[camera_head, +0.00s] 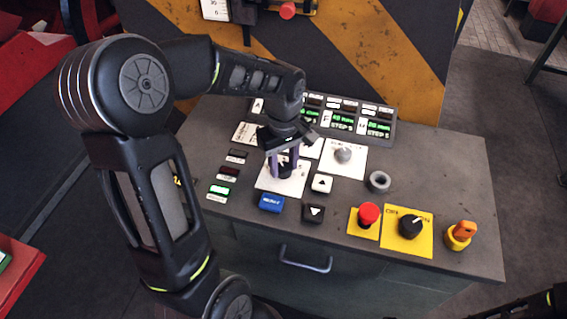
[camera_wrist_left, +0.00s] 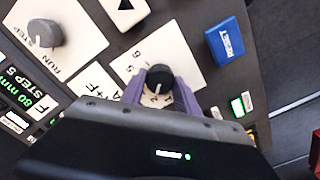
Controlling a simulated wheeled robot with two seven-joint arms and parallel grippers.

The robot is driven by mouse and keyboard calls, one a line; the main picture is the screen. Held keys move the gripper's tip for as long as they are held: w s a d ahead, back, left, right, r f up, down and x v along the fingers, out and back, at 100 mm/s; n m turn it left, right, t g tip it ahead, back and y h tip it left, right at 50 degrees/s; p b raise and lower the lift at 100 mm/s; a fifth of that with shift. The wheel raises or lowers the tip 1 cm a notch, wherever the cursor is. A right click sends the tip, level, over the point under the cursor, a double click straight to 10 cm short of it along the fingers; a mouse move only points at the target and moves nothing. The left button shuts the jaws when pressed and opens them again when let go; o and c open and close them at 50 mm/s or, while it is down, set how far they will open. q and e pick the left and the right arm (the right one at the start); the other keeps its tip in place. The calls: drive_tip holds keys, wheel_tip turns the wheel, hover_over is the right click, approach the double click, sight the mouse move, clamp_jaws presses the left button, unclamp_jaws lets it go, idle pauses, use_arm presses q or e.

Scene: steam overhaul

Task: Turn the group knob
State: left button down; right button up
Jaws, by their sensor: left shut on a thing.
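The group knob (camera_wrist_left: 159,77) is a small black round knob with a white pointer line, on a white plate with letters and numbers on it. My left gripper (camera_wrist_left: 161,92) has its purple fingers on both sides of this knob, shut on it. In the head view, the left gripper (camera_head: 283,168) reaches down onto the white plate (camera_head: 285,184) in the middle of the console, and its fingers partly hide the knob. My right gripper is not in view; only a dark arm part shows at the bottom right corner.
The grey console (camera_head: 455,175) holds a grey step/run knob (camera_head: 343,153), a blue reset button (camera_head: 271,203), two arrow buttons, a red mushroom button (camera_head: 369,214), a black switch (camera_head: 411,227) on a yellow plate and an orange key switch (camera_head: 461,234). Lit displays stand behind.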

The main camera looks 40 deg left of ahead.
use_arm(q)
drive_tip(key=m+b, duration=0.1)
drive_tip(key=m, duration=1)
drive_tip(key=shift+w+m, duration=0.1)
drive_tip(key=shift+m, duration=0.2)
drive_tip(key=m, duration=0.5)
drive_tip(key=shift+b, duration=0.3)
drive_tip(key=m, duration=0.6)
drive_tip(key=shift+m, duration=0.4)
drive_tip(key=c, duration=0.9)
unclamp_jaws()
drive_tip(key=shift+r, duration=0.1)
